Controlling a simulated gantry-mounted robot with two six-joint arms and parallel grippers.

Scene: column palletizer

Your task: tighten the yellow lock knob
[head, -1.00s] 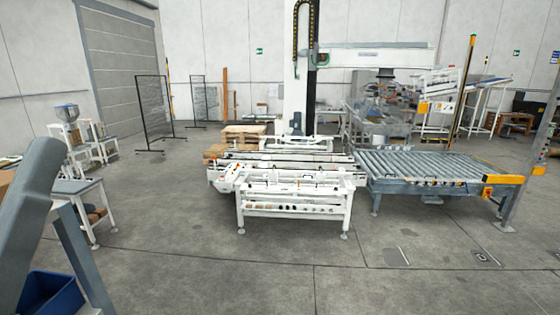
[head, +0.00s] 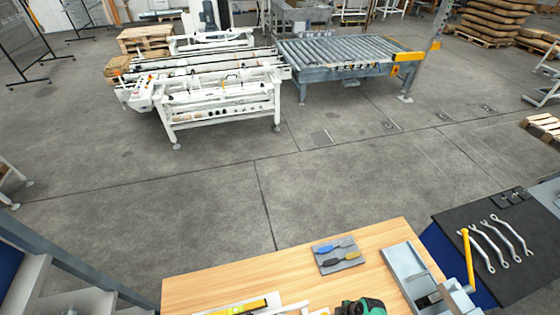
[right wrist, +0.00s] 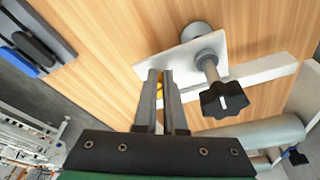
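In the right wrist view my right gripper (right wrist: 161,74) has two grey fingers close together with a narrow gap between them. A small yellow part (right wrist: 160,88), perhaps the lock knob, shows in this gap. I cannot tell if the fingers touch it or if it lies behind them. A white plate (right wrist: 190,58) lies just beyond the fingertips on the wooden bench (right wrist: 110,40). A black star knob (right wrist: 224,98) on a metal shaft stands right of the fingers. My left gripper is in neither view.
Open floor separates the bench from the white conveyor (head: 215,95).

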